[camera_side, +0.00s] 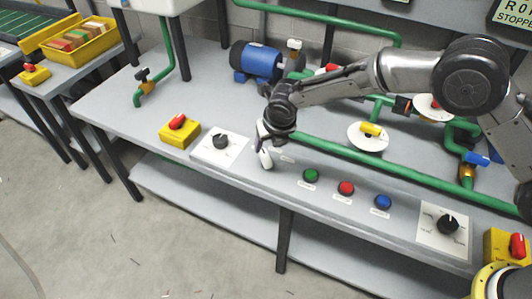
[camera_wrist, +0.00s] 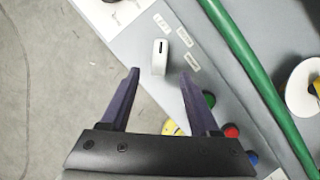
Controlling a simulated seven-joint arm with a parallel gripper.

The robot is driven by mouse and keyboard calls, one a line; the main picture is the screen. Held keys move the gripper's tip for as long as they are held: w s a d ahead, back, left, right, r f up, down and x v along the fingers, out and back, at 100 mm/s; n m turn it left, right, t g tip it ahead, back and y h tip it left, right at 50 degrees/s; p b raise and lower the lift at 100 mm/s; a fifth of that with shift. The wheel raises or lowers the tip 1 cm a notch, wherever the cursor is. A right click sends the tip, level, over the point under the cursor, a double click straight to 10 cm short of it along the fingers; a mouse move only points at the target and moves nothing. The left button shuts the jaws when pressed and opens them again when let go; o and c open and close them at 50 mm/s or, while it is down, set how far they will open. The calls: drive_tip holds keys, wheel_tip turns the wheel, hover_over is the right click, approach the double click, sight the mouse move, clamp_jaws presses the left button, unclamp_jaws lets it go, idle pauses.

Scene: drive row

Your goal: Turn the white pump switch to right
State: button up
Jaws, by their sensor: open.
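The white pump switch (camera_wrist: 160,57) is a small white block with a dark slot on its face, on the grey bench top. In the wrist view it lies just beyond and between my fingertips, apart from both fingers as far as I can see. My gripper (camera_wrist: 158,74) is open and empty, its two dark purple fingers spread. In the side view my gripper (camera_side: 262,143) points down at the switch (camera_side: 266,160), which is partly hidden by it. Small white labels (camera_wrist: 183,36) lie beside the switch; their text is too blurred to read surely.
Green (camera_side: 311,175), red (camera_side: 346,188) and blue (camera_side: 383,201) buttons stand right of the switch. A black knob (camera_side: 221,141) on a white plate and a red-handled yellow box (camera_side: 180,130) stand left. A green pipe (camera_side: 345,155) runs behind.

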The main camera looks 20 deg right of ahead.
sight(265, 156)
drive_tip(key=x, duration=0.7)
drive_tip(key=shift+w+f, duration=0.2)
drive_tip(key=shift+f, duration=0.15)
clamp_jaws()
